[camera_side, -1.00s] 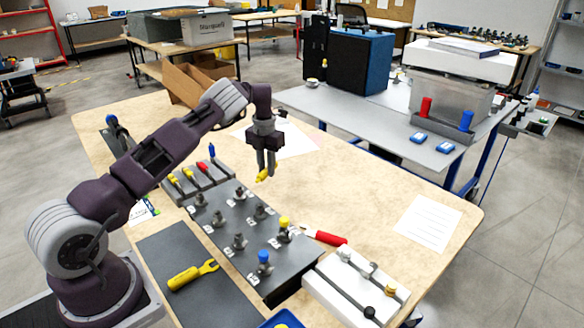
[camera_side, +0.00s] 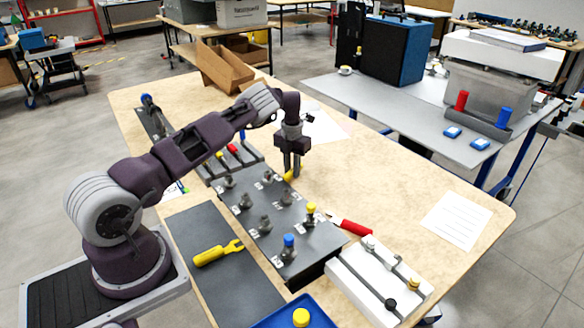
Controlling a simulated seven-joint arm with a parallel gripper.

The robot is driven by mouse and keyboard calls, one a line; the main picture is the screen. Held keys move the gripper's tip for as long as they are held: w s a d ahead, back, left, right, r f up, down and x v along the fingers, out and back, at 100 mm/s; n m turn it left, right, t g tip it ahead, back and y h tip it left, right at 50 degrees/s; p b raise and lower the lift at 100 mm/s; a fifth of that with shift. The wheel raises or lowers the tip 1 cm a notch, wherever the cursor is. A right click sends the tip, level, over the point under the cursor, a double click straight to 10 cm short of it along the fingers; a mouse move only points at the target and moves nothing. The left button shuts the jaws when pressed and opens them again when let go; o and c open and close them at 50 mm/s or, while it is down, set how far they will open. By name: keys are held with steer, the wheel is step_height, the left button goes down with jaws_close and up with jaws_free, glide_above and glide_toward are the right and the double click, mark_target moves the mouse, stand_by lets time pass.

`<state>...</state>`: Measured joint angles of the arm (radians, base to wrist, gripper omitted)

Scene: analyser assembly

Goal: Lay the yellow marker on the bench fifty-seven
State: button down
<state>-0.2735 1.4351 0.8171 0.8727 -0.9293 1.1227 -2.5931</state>
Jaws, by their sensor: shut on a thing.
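The dark panel (camera_side: 262,232) carries several grey posts with small white labels, too small to read. One front post has a yellow cap (camera_side: 311,207) and another a blue cap (camera_side: 289,240).
A rack (camera_side: 237,165) of coloured handles stands behind the panel. A red-handled tool (camera_side: 352,227), white block (camera_side: 370,285) and blue tray (camera_side: 276,322) are at front right. The table's right side is mostly clear.

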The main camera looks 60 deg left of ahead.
steer(key=shift+f, duration=0.35)
stand_by(0.3)
steer(key=c, duration=1.2)
jaws_free()
